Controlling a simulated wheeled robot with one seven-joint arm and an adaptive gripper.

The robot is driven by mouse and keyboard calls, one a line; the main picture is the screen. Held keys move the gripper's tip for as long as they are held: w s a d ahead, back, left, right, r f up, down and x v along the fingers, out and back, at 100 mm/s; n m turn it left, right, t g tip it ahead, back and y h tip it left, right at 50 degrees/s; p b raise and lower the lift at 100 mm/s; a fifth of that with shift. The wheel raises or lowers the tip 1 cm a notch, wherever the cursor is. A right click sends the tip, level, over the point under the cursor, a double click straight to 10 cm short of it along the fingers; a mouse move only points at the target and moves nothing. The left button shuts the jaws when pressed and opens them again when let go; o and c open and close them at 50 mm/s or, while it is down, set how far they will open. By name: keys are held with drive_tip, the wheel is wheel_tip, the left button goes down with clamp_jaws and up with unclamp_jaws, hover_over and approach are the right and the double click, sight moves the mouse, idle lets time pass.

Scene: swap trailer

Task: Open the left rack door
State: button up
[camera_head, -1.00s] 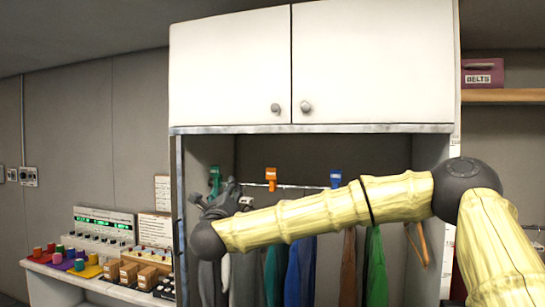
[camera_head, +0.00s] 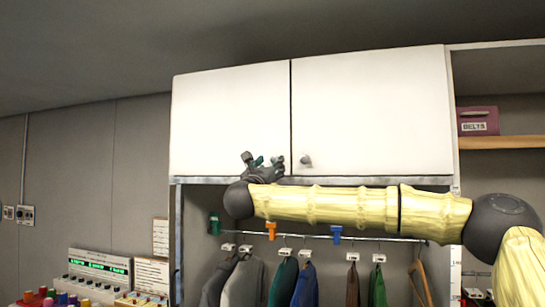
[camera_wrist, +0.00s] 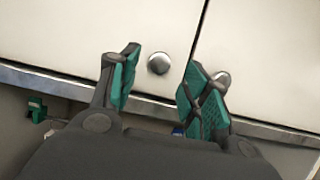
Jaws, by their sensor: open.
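The left rack door (camera_head: 228,115) is a white panel, shut, at the upper left of the cabinet. Its round knob (camera_wrist: 159,63) shows in the wrist view near the door's lower right corner. My gripper (camera_head: 263,162) is open and raised at the lower edge of the doors. In the wrist view its two green-padded fingers (camera_wrist: 158,88) stand apart, with the knob seen between and just beyond the tips. I see no contact with the knob. In the head view my gripper hides the left knob.
The right door (camera_head: 370,110) is shut, and its knob (camera_wrist: 222,79) lies just beyond my right finger. Clothes hang on a rail (camera_head: 390,238) below my arm. A belts box (camera_head: 478,121) sits on a shelf (camera_head: 500,143) at right. Coloured spools and devices (camera_head: 98,268) stand lower left.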

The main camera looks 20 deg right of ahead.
sight(274, 161)
drive_tip(key=shift+p+x, duration=0.65)
drive_tip(key=shift+x, duration=1.05)
clamp_jaws()
